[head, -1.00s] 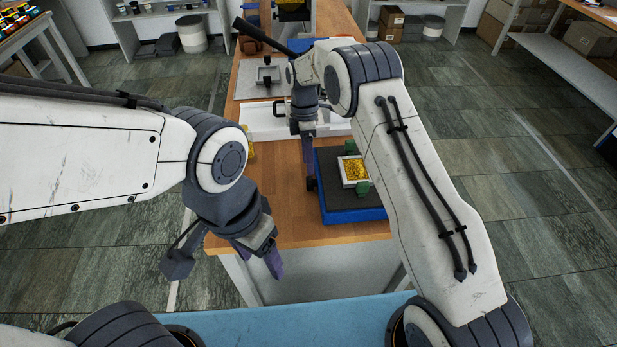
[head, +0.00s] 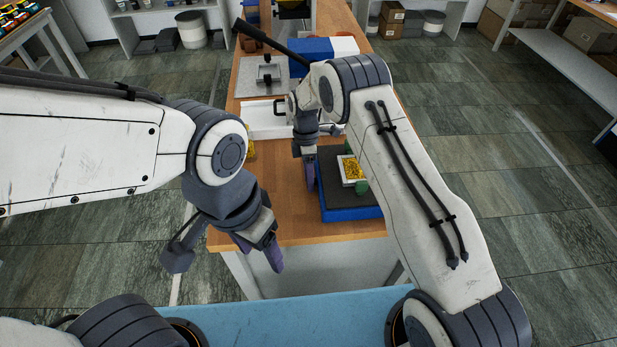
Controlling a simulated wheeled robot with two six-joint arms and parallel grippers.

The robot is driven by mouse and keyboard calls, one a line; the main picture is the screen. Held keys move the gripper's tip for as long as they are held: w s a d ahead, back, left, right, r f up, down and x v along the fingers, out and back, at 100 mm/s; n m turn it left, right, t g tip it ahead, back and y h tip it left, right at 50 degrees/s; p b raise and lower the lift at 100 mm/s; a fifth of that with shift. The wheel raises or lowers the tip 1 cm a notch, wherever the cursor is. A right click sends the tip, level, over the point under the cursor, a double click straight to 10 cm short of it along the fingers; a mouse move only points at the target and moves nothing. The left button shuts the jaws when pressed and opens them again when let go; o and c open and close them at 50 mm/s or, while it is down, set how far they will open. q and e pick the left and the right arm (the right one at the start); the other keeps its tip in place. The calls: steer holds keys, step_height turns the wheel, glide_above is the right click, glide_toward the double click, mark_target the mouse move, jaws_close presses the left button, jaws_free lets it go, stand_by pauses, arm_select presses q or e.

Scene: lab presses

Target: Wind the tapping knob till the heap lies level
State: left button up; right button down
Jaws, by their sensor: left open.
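The heap of yellow grains (head: 352,167) lies in a small white square tray held between green blocks (head: 362,187). They sit on a dark-topped blue base (head: 350,214) on the wooden bench; whether the heap is level is too small to tell. My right gripper (head: 309,178) points down with its purple fingers at the left side of the blue base, where the tapping knob sits. The fingers hide the knob, so I cannot tell whether they grip it. My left gripper (head: 274,257) is open and empty, in front of the bench's near edge.
A white tray (head: 262,122) with a dark handle and a grey plate with a metal fixture (head: 266,75) stand further back on the bench (head: 285,222). A blue box (head: 309,50) is behind them. The bench's near left part is clear.

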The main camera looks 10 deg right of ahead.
steer(key=shift+t, duration=0.3)
steer(key=shift+s+r+t, duration=0.1)
steer(key=shift+t, duration=0.2)
steer(key=shift+s+t+b, duration=0.1)
steer(key=shift+t+b, duration=0.25)
steer(key=shift+t, duration=0.25)
steer(key=shift+s+f+t+b, duration=0.1)
steer(key=shift+f+t+b, duration=0.15)
steer(key=shift+t+b, duration=1.25)
steer(key=shift+b, duration=0.15)
steer(key=shift+r, duration=0.15)
steer(key=c, duration=0.6)
jaws_free()
